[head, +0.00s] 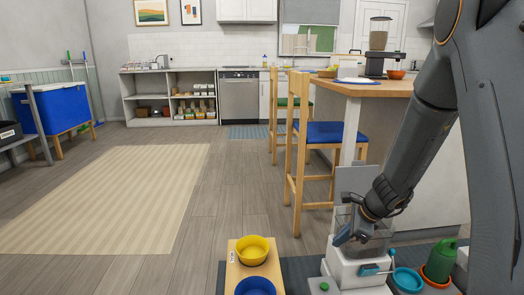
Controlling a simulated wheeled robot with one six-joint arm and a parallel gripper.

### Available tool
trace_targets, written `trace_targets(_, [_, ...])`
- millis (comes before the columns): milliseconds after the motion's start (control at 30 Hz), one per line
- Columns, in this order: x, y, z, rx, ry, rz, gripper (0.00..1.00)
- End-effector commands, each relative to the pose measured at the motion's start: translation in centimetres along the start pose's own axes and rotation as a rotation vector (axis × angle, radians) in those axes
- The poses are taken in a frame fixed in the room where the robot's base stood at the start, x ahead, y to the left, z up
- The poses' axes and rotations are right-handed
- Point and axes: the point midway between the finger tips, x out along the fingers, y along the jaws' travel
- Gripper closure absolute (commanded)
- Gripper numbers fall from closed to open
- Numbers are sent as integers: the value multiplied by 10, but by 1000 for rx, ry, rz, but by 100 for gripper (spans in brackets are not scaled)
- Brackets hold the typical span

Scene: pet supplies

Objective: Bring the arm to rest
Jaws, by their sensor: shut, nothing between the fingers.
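My arm reaches down from the upper right of the head view. My gripper (345,237) is at its lower end, low over a white bin (357,270) with a clear upper part. The gripper looks shut and I see nothing held in it. Its fingertips are small and partly lost against the clear part, so I cannot tell whether they touch it. A grey panel, perhaps a raised lid (352,180), stands upright behind the bin.
A wooden stand (238,271) holds a yellow bowl (252,249) and a blue bowl (255,287). A light-blue bowl (407,280) and green can (441,261) are right of the bin. Open floor surrounds the beige rug (110,200).

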Motion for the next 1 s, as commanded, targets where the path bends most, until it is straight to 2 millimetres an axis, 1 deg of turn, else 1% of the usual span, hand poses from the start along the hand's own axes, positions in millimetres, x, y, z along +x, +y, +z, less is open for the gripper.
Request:
trace_targets(33, [-5, 18, 34, -132, -11, 33, 100])
trace_targets(67, [-7, 30, 51, -214, -16, 55, 100])
trace_targets(100, [-11, 48, 72, -322, -23, 83, 100])
trace_targets(167, [-18, 76, 103, -492, -37, 126, 100])
trace_targets(200, [-24, 95, 122, -609, -45, 155, 100])
trace_targets(267, [-33, 127, 146, -782, -60, 198, 100])
trace_targets(300, [-40, 148, 160, -899, -70, 225, 100])
trace_targets(367, [-50, 179, 178, -1075, -84, 265, 100])
trace_targets(400, [-58, 200, 187, -1189, -95, 291, 100])
trace_targets(467, [-70, 230, 197, -1363, -109, 328, 100])
trace_targets(500, [-78, 248, 202, -1473, -119, 350, 100])
trace_targets(600, [-93, 285, 207, -1698, -137, 398, 100])
trace_targets(700, [-105, 309, 207, -1864, -149, 430, 100])
trace_targets(800, [-115, 327, 206, -1998, -159, 456, 100])
trace_targets(1000, [-130, 354, 201, -2216, -172, 492, 100])
